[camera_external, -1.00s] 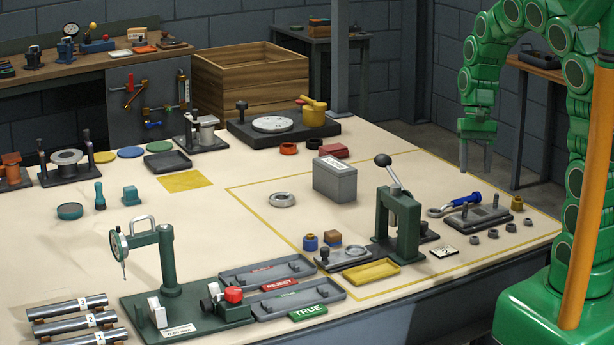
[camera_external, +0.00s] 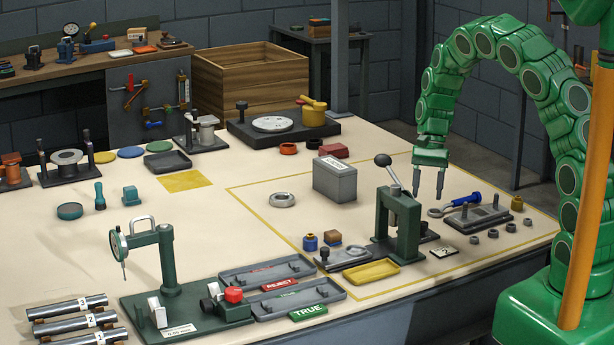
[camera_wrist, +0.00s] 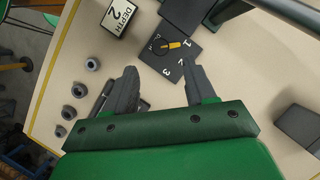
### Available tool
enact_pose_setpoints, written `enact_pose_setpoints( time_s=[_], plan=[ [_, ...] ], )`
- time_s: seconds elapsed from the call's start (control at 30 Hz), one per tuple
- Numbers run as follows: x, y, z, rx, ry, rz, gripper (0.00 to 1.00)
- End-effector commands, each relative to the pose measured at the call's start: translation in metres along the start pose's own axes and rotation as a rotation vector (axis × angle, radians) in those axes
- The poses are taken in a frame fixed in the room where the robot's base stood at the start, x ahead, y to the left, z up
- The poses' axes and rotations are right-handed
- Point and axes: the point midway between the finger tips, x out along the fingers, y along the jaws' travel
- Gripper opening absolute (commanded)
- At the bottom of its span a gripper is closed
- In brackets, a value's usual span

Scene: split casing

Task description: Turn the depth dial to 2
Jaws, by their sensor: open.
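The depth dial (camera_wrist: 163,46) shows in the wrist view as a dark round knob with a yellow pointer on a dark plate (camera_wrist: 152,62). The plate carries the numbers 1, 2 and 3, and the pointer points at 1. In the external view the dial is mostly hidden by the green press (camera_external: 398,222).
The press lever with its black ball (camera_external: 383,160) rises just left of my gripper. A grey box (camera_external: 335,180) stands further left. A blue-handled wrench (camera_external: 462,200), a grey block with pegs (camera_external: 477,217) and several small nuts lie to the right.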

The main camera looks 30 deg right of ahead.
Motion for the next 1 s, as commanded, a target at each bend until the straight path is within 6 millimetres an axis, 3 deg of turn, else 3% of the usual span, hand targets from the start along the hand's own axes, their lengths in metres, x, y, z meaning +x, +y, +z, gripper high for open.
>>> enact_pose_setpoints(
  time_s=[0.27, 0.7, 1.0],
  plan=[
    [0.014, -0.001, 0.000, 0.002, -0.002, 0.000, 0.55],
    [0.071, -0.001, 0.000, 0.001, -0.002, 0.001, 0.55],
    [0.079, -0.001, 0.000, 0.002, -0.001, -0.001, 0.55]
  ],
)
